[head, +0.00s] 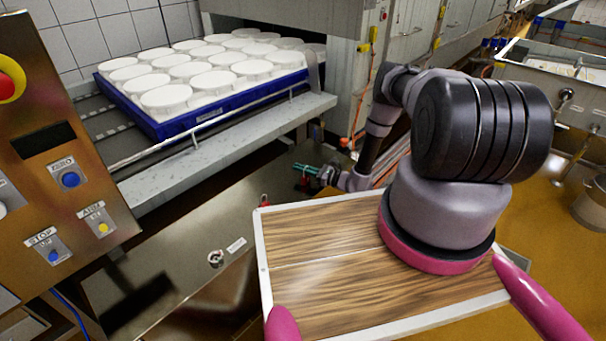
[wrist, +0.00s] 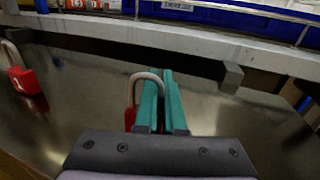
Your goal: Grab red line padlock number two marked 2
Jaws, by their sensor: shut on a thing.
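My gripper (head: 306,169) reaches over the dark metal surface beyond the wood-grain board in the head view. In the wrist view its teal fingers (wrist: 163,100) are close together, shut on a red padlock (wrist: 130,119). The padlock's pale shackle (wrist: 145,76) arches at the left finger. Most of its body is hidden behind that finger, so its number does not show. A second red padlock (wrist: 22,80) is at the far left of the wrist view, apart from the gripper. It bears a white digit too blurred to read surely.
A metal ledge (wrist: 120,34) runs behind the gripper, with a grey block (wrist: 231,77) at right. In the head view, white moulds (head: 167,97) fill a blue tray (head: 245,98) on the conveyor. A control panel (head: 60,180) stands at left. The dark surface beside the gripper is mostly clear.

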